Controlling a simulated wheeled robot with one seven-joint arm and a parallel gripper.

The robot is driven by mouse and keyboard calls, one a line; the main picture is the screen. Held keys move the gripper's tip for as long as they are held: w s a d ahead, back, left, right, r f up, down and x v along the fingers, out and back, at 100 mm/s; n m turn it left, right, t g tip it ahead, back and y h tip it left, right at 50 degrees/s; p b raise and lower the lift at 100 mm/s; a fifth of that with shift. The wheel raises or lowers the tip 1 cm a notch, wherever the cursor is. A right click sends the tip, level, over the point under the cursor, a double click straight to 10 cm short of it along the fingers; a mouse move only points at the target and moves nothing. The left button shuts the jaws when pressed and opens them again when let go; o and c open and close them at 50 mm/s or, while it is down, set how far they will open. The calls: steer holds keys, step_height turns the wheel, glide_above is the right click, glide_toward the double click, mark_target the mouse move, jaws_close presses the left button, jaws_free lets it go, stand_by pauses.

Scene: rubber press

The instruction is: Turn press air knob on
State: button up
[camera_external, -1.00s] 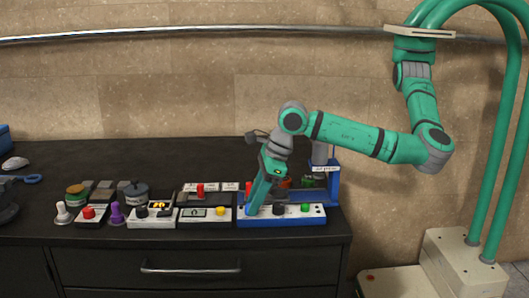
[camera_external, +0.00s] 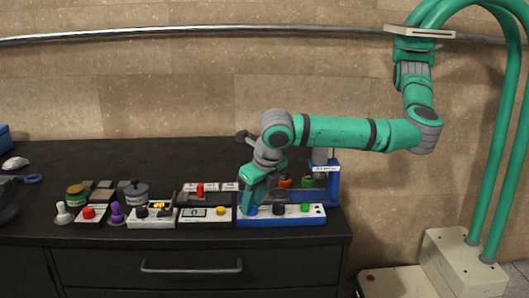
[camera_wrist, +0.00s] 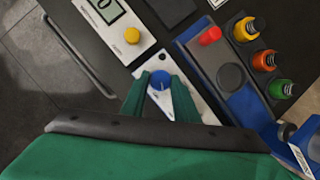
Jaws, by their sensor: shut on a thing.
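The press (camera_external: 332,188) is blue with a white front panel (camera_external: 292,213) and stands near the right end of the black bench. A blue knob (camera_external: 251,211) sits at the left end of that panel. It also shows in the wrist view (camera_wrist: 160,79), on the white panel with a pointed white marking beside it. My gripper (camera_external: 248,205) has its green fingers on either side of the blue knob, shut on it. In the wrist view, the fingertips (camera_wrist: 158,82) flank the knob's sides. The panel's black knob (camera_external: 278,209) and green button (camera_external: 305,207) are right of my gripper.
A panel with a display and a yellow button (camera_wrist: 132,35) is just left of the press.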

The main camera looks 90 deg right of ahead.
steer(key=m+g, duration=0.1)
steer(key=m, duration=0.3)
steer(key=shift+w+m+g+h, duration=0.2)
steer(key=shift+m+g+h, duration=0.1)
steer(key=shift+g+h, duration=0.1)
stand_by(0.4)
steer(key=o, duration=1)
steer(key=shift+o, duration=0.2)
steer(key=shift+a+r, duration=0.1)
steer(key=v, duration=1)
steer(key=shift+r, duration=0.3)
